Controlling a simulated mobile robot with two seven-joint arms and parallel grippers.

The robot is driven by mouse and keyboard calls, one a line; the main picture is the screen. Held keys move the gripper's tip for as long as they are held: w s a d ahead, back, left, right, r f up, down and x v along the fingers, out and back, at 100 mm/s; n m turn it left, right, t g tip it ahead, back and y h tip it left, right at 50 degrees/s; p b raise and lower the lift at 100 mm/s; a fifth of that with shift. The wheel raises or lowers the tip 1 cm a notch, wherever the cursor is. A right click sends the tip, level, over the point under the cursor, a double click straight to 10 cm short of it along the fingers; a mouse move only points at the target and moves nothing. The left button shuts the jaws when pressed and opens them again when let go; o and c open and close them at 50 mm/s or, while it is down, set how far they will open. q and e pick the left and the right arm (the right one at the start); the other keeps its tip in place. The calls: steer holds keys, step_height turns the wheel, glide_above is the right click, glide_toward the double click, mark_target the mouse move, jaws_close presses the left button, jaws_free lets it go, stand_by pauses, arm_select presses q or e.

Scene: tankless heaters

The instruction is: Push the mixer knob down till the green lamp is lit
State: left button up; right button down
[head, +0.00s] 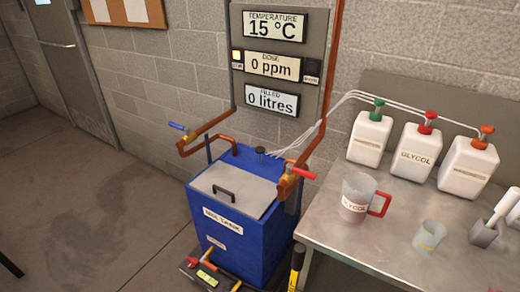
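A small black knob (260,150) stands up at the back of the blue mixing tank (235,225), near the wall; it may be the mixer knob, but I see no label on it. On the wall panel, a small pale-yellow lamp (236,55) glows left of the dose display (272,66). A small indicator (312,67) right of that display looks unlit. I cannot make out a lit green lamp on the panel. Neither of my grippers can be seen in the head view.
A red-handled valve (303,172) and a blue-handled valve (178,126) sit on copper pipes beside the tank. A low unit (208,278) is at its foot. The steel table (375,240) holds a jug (357,198), beaker (429,235), scoop (485,234) and white canisters (415,152).

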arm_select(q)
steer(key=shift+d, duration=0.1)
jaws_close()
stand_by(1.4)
